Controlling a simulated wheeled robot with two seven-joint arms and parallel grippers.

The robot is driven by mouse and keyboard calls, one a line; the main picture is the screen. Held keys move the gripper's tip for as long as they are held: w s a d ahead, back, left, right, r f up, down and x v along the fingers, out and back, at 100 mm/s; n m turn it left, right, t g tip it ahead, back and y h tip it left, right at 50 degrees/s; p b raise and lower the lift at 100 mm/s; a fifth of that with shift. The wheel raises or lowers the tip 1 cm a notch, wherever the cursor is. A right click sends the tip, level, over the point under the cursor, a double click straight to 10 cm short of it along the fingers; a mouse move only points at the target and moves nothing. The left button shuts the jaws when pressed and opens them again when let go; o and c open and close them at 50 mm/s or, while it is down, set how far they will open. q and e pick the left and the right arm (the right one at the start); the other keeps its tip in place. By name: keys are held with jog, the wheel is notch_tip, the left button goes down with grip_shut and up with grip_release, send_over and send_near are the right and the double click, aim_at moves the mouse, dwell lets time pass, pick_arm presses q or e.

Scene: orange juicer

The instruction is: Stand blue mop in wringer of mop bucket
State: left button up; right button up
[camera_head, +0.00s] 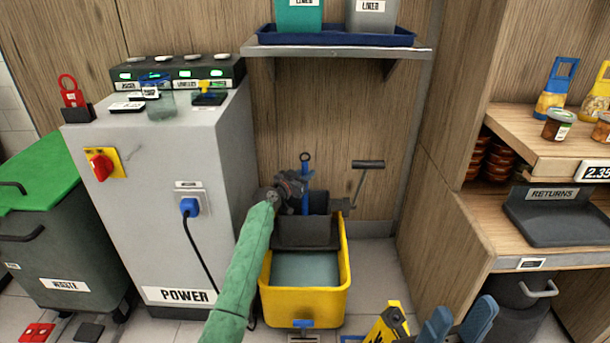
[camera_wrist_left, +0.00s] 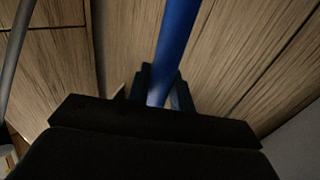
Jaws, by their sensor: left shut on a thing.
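The blue mop's handle (camera_head: 306,177) stands upright at the back of the yellow mop bucket (camera_head: 342,285), with a dark ring on its top. My left gripper (camera_head: 298,188) is shut on the handle just above the dark grey wringer (camera_head: 308,235). The left wrist view shows the blue handle (camera_wrist_left: 178,40) between the fingers (camera_wrist_left: 160,88). The mop's lower end is hidden by the wringer, so I cannot tell how it rests there. The wringer has a crank lever (camera_head: 360,180) on its right. My right gripper (camera_head: 460,322) is open and empty at the bottom edge.
A grey power cabinet (camera_head: 165,240) stands left of the bucket. A metal shelf (camera_head: 340,50) hangs above it. The wooden counter (camera_head: 440,230) is on the right. A yellow floor sign (camera_head: 388,322) stands in front, near my right gripper.

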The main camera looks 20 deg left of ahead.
dwell(0.4)
pick_arm(q)
jog(key=o, duration=1)
